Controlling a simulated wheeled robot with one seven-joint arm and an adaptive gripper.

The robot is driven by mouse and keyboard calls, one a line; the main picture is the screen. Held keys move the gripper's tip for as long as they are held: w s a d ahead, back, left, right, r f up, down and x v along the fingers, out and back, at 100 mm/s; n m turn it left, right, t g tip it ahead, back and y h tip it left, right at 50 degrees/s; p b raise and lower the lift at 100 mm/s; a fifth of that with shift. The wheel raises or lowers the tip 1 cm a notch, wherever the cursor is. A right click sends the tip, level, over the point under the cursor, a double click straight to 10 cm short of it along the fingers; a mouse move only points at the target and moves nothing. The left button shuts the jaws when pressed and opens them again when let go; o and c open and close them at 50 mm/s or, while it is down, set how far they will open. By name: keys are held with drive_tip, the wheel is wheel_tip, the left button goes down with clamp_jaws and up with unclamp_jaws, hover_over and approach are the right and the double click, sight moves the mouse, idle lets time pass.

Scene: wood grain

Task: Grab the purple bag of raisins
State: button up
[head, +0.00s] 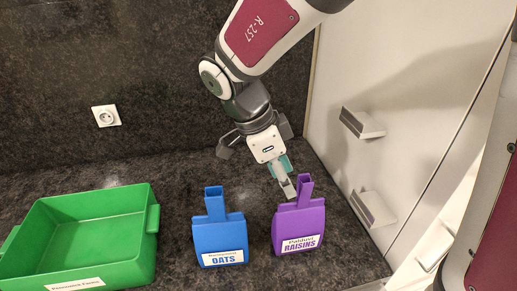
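The purple bag of raisins (299,223) stands upright on the dark counter, right of centre in the head view. It has a broad body, a narrow neck at the top and a white label reading RAISINS. My gripper (262,158) is above and behind it, a little to the left. Its grey finger parts are spread apart and it looks open and empty. A teal and grey part at its lower end comes close to the left side of the bag's neck. I cannot tell whether they touch.
A blue bag of oats (218,232) stands just left of the raisins. A green bin (141,232) is at the far left. A white panel with two grey handles (363,123) rises at the right. Counter behind the bags is clear.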

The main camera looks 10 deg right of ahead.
sight(296, 202)
drive_tip(key=x, duration=1.1)
drive_tip(key=shift+w+d+f, duration=0.1)
drive_tip(key=shift+w, duration=0.05)
drive_tip(key=shift+c, duration=0.6)
clamp_jaws()
